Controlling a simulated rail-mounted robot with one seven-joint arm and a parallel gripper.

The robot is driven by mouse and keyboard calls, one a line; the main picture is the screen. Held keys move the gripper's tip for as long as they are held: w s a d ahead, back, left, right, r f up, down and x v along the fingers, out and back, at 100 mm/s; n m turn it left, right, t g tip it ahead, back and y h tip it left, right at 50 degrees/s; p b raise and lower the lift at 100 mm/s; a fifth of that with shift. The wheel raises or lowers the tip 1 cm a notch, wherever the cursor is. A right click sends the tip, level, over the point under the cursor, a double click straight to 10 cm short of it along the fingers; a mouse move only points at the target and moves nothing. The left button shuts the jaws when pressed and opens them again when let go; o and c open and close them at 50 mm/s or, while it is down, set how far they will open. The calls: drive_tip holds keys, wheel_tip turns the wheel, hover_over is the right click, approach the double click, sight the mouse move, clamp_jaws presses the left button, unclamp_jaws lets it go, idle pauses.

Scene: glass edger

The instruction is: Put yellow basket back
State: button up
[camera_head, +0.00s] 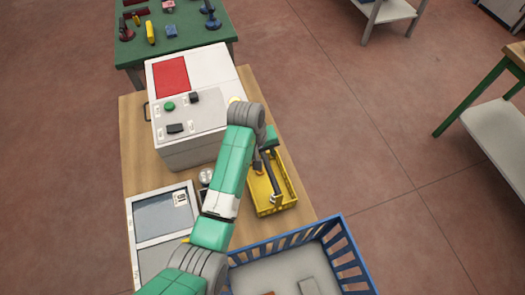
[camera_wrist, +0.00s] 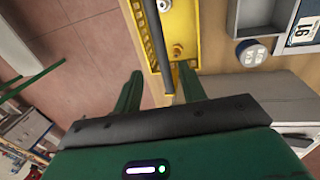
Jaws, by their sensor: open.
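The yellow basket (camera_head: 287,182) stands on the wooden table, right of the white machine and behind the blue crate. A dark bar (camera_head: 273,181), which looks like its handle, runs lengthwise over it. In the wrist view the basket (camera_wrist: 186,38) is at the top, with the bar (camera_wrist: 156,38) reaching down toward my fingers. My gripper (camera_wrist: 160,72) is open at the basket's near end. The bar's end and a bit of yellow show between the two green fingers; I cannot tell whether they touch. In the head view my arm partly hides the gripper.
The white machine (camera_head: 200,105) with a red panel stands left of my arm. A blue crate (camera_head: 350,255) holding a few pieces is at the front right. A framed tray (camera_head: 139,213) lies at the left. A green table (camera_head: 185,48) with tools stands behind.

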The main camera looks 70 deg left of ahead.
drive_tip(key=shift+s+r, duration=0.1)
drive_tip(key=shift+r, duration=0.25)
drive_tip(key=w+d+r+m+t+y, duration=0.2)
drive_tip(key=w+r+m+t+y, duration=0.1)
drive_tip(key=w+r, duration=0.65)
drive_tip(key=w+d+r+m+t+y, duration=0.1)
drive_tip(key=w+d+r+m+t, duration=0.15)
drive_tip(key=w+d+r, duration=0.4)
drive_tip(key=w+d+r+m+t, duration=0.2)
drive_tip(key=d+r+t, duration=0.15)
drive_tip(key=r, duration=0.55)
drive_tip(key=w+d+r+m+t+y, duration=0.1)
drive_tip(key=w+d+r+m+t, duration=0.1)
drive_tip(key=w+d+r, duration=0.35)
drive_tip(key=s+d+r+m+t+h, duration=0.1)
drive_tip(key=s+d+r+m+t, duration=0.15)
drive_tip(key=d+r, duration=0.45)
drive_tip(key=s+d+r+m+t, duration=0.1)
drive_tip(key=d+r+t, duration=0.2)
drive_tip(key=d+r, duration=0.45)
drive_tip(key=s+d+r+m+t+h, duration=0.2)
drive_tip(key=s+d+r+t, duration=0.1)
drive_tip(key=s+d+r, duration=0.2)
drive_tip(key=s+d+r+m+t+h, duration=0.2)
drive_tip(key=s+d+r, duration=0.3)
drive_tip(key=r, duration=0.4)
drive_tip(key=shift+s+r+m+t, duration=0.3)
drive_tip(key=shift+t, duration=0.35)
